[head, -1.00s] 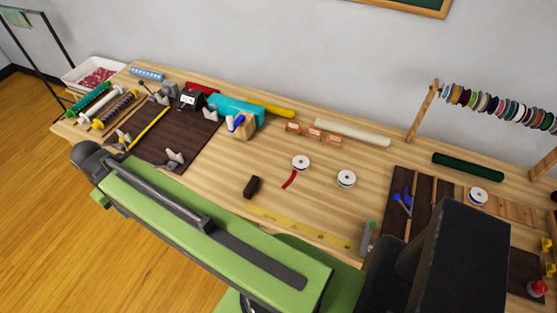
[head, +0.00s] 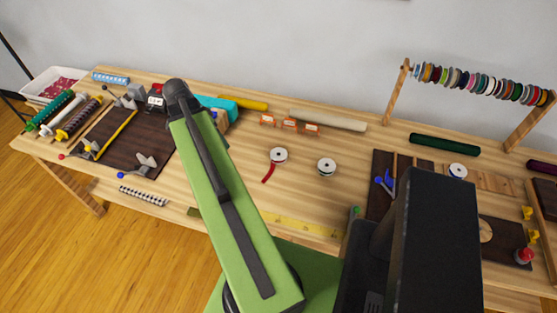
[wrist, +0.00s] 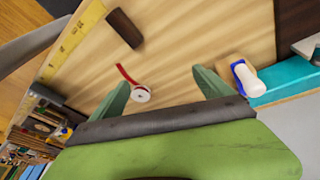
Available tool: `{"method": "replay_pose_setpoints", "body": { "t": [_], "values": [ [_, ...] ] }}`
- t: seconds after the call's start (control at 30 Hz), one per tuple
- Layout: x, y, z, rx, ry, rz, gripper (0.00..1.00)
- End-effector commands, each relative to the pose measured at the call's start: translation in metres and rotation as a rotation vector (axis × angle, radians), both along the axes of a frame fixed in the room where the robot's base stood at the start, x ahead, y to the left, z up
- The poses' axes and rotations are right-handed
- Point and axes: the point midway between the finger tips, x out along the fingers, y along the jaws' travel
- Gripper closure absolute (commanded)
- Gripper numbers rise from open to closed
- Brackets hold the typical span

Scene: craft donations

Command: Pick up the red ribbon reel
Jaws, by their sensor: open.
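The red ribbon reel (head: 278,155) is a white-flanged spool lying flat on the wooden table, with a loose red tail towards the front. In the wrist view the reel (wrist: 141,94) shows between the two green fingers of my gripper (wrist: 160,90), closer to the left finger. My gripper is open and empty, and the reel looks apart from both fingers. In the head view my green arm reaches up left of the reel, and the fingers are hidden.
A second white reel (head: 327,167) with a dark band lies right of the red one. A yellow ruler (head: 300,225) runs along the front edge. A dark block (wrist: 125,28) and a blue-and-white tool (wrist: 246,78) flank the reel. Orange-labelled items (head: 289,125) lie behind it.

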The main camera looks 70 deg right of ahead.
Motion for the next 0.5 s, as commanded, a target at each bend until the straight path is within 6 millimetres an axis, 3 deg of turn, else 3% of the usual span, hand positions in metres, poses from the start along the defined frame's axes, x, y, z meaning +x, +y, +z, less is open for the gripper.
{"method": "replay_pose_setpoints", "body": {
  "t": [0.03, 0.1, 0.2, 0.3, 0.5],
  "values": [
    [-0.032, -0.031, -0.006, -0.036, -0.003, -0.155, 0.1],
    [-0.071, -0.061, -0.007, -0.085, -0.009, -0.343, 0.1],
    [-0.109, -0.087, -0.007, -0.135, -0.013, -0.521, 0.1],
    [-0.126, -0.096, -0.006, -0.16, -0.015, -0.602, 0.1],
    [-0.13, -0.098, -0.011, -0.164, -0.016, -0.616, 0.1]
  ]
}}
